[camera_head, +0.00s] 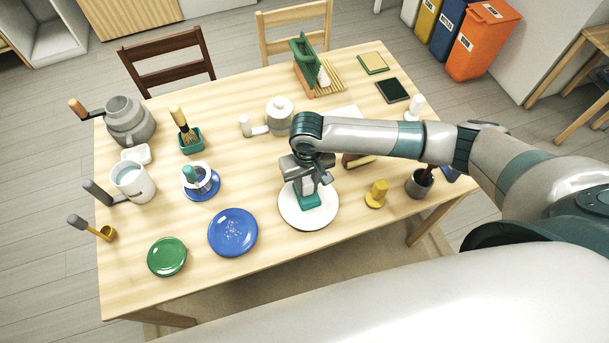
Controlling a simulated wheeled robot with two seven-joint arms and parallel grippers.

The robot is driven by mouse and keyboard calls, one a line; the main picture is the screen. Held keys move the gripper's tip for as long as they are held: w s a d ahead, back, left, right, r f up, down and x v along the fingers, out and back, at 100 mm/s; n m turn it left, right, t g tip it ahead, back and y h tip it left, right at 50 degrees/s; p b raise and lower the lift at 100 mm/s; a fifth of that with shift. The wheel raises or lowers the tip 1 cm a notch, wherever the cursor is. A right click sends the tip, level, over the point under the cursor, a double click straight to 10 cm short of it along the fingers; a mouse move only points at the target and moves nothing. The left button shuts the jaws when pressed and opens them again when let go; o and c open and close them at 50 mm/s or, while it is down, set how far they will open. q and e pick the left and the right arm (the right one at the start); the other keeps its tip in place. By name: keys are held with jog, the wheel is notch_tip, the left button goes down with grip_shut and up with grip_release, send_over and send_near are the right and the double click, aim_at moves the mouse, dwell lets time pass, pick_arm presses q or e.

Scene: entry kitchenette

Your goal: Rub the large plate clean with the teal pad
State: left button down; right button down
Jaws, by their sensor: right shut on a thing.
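A large white plate (322,221) lies near the front middle of the table. My right gripper (306,183) points down over it, shut on the teal pad (307,200). The pad is at the middle of the plate and seems to rest on it, though I cannot tell how firmly it touches. The gripper and pad hide part of the plate's surface. No marks show clearly on its visible part. My left gripper is out of view.
A blue plate (232,233) with pale specks and a smaller green plate (167,257) lie to the left. A yellow object (376,194) and a grey cup (419,183) stand to the right.

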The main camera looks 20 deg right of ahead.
jog(key=shift+s+r+p, duration=0.15)
jog(key=shift+s+p, duration=0.35)
jog(key=shift+s, duration=0.3)
jog(key=s+p, duration=0.2)
jog(key=p, duration=0.1)
jog(key=shift+s+d, duration=0.15)
jog(key=shift+s, duration=0.2)
jog(key=shift+s+p, duration=0.4)
jog(key=shift+s, duration=0.1)
jog(key=shift+s+f, duration=0.2)
jog(key=shift+f, duration=0.1)
